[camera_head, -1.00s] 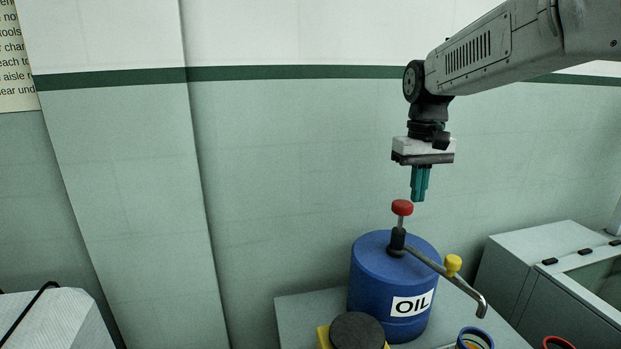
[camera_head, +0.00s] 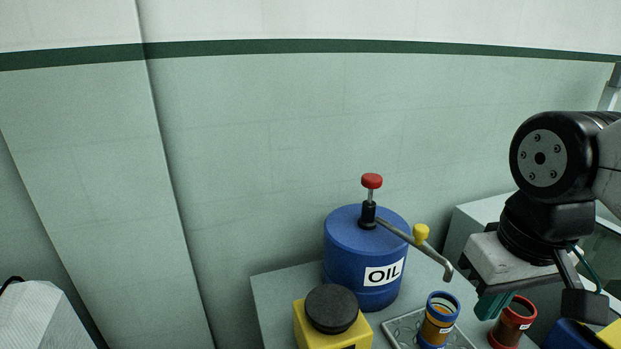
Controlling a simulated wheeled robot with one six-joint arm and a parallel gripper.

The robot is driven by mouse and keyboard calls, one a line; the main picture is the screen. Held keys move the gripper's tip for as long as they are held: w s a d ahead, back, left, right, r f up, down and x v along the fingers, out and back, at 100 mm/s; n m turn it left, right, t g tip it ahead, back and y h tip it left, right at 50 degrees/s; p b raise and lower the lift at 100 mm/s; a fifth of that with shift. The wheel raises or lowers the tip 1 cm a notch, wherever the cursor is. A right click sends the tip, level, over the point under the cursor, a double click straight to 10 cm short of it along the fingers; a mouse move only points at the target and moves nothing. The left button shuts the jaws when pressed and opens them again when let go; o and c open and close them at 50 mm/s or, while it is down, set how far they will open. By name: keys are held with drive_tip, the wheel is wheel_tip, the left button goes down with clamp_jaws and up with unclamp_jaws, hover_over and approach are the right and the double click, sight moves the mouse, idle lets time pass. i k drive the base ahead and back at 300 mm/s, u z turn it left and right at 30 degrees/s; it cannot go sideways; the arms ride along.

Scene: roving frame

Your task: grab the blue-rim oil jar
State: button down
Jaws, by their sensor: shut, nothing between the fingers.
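The blue-rim oil jar (camera_head: 437,321) stands upright on a grey drip tray (camera_head: 398,327) below the spout of a blue oil drum. It has a blue rim and amber contents, and its base is near the bottom picture edge. My gripper (camera_head: 490,305) is to the right of the jar, with its teal fingers pointing down, shut and empty. In the picture the fingers lie between the blue-rim jar and a red-rim jar (camera_head: 515,322), overlapping the red one's left side. I cannot tell how far above the surface they are.
The blue OIL drum (camera_head: 350,262) with a red pump knob and bent spout stands behind the jar on a grey bench (camera_head: 278,288). A yellow container with a black lid (camera_head: 331,309) is at left. A blue and yellow item (camera_head: 573,336) is partly cut off at lower right.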

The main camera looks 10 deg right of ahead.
sight(442, 309)
drive_tip(key=u, duration=0.5)
drive_tip(key=k, duration=1.25)
drive_tip(key=u, duration=0.55)
drive_tip(key=i, duration=0.55)
drive_tip(key=z, duration=0.25)
